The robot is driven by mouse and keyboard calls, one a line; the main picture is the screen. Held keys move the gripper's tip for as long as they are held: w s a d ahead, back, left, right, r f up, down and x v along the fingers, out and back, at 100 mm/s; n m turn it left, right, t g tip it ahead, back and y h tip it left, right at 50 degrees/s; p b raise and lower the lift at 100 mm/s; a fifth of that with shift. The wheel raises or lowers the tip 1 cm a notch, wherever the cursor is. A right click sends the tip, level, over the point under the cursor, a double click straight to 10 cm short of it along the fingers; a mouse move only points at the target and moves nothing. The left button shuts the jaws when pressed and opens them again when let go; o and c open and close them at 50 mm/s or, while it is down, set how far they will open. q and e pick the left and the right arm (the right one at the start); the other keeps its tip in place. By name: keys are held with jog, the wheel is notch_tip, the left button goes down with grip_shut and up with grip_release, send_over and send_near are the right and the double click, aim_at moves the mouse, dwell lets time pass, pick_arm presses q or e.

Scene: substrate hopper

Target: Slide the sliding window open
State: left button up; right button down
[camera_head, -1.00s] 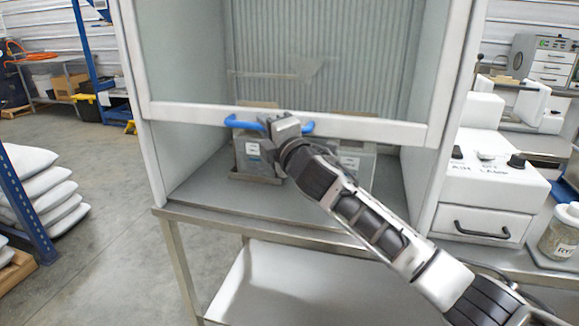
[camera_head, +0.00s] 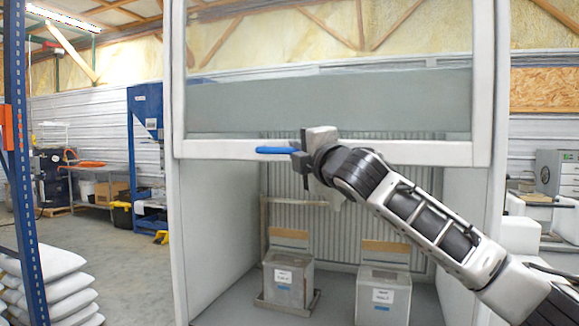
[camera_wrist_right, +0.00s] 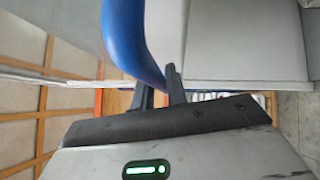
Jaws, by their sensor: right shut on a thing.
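The sliding window (camera_head: 420,152) is a glass pane in a white frame on the front of a cabinet. Its bottom rail stands well above the cabinet floor, with a wide opening below it. A blue bar handle (camera_head: 274,150) sits on this rail. My right gripper (camera_head: 298,158) is shut on the handle, hiding its right part. In the right wrist view the blue handle (camera_wrist_right: 130,40) curves down to the dark fingers of the gripper (camera_wrist_right: 160,90). My left gripper is not in view.
Two labelled grey boxes (camera_head: 289,283) (camera_head: 383,297) stand on the cabinet floor inside. White sacks (camera_head: 60,285) are stacked at the lower left beside a blue post (camera_head: 20,150). Equipment stands right of the cabinet.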

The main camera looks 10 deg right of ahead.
dwell(0.3)
jog(key=c, duration=1.4)
grip_release()
